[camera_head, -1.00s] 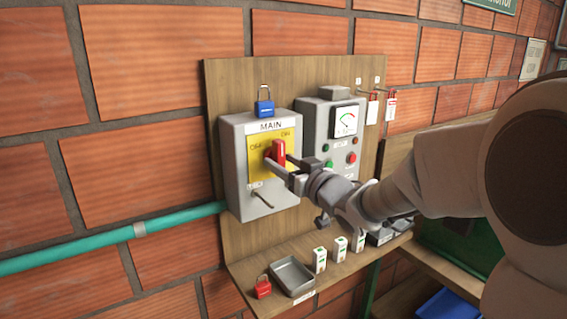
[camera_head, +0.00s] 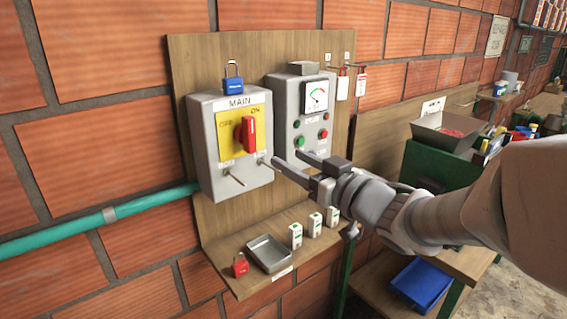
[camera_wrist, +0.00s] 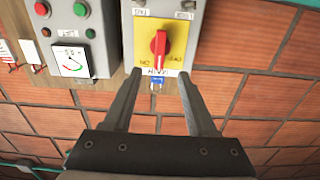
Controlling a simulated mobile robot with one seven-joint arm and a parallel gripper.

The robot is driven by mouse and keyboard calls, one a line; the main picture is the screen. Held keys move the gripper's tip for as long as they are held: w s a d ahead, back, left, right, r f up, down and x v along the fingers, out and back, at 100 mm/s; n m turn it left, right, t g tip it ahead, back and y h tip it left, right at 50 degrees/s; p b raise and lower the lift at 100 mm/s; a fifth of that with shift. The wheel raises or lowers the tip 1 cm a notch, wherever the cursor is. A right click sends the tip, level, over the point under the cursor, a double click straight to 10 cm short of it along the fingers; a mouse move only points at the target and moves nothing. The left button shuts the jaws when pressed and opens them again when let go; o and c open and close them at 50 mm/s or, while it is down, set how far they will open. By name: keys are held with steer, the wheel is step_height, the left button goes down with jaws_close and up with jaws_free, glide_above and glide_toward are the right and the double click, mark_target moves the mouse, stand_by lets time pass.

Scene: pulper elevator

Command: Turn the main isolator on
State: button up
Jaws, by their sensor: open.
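The main isolator (camera_head: 205,150) is a grey wall box labelled MAIN with a yellow plate. Its red handle (camera_head: 249,133) stands about upright, with OFF to its left and ON at its upper right; I cannot tell exactly which mark it points to. In the wrist view the box is upside down and the red handle (camera_wrist: 159,47) lies roughly in line with the gap between my fingers. My gripper (camera_head: 287,160) is open and empty, apart from the handle, to its lower right in the head view. It also shows in the wrist view (camera_wrist: 160,72).
A blue padlock (camera_head: 233,86) sits on top of the box. A rod (camera_head: 234,178) sticks out below the yellow plate. A meter box (camera_head: 290,115) with buttons stands just right. Below, a shelf holds a red padlock (camera_head: 240,265), a metal tray (camera_head: 269,254) and small white boxes.

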steer(key=v, duration=0.3)
steer(key=shift+s+d, duration=0.2)
steer(key=shift+s, duration=0.1)
steer(key=s+d+f+m+g+h, duration=0.1)
steer(key=s+d+f+m+h, duration=0.15)
steer(key=d+m+h, duration=0.6)
steer(key=s+a+f+n+g, duration=0.1)
steer(key=s+f+g, duration=0.2)
steer(key=s, duration=0.5)
steer(key=s+a+f+n+g+h, duration=0.1)
steer(key=s+f+g, duration=0.3)
steer(key=s, duration=0.4)
steer(key=shift+f+g, duration=0.3)
steer(key=shift+g, duration=0.4)
steer(key=shift+a+h, duration=0.15)
steer(key=shift+h, duration=0.1)
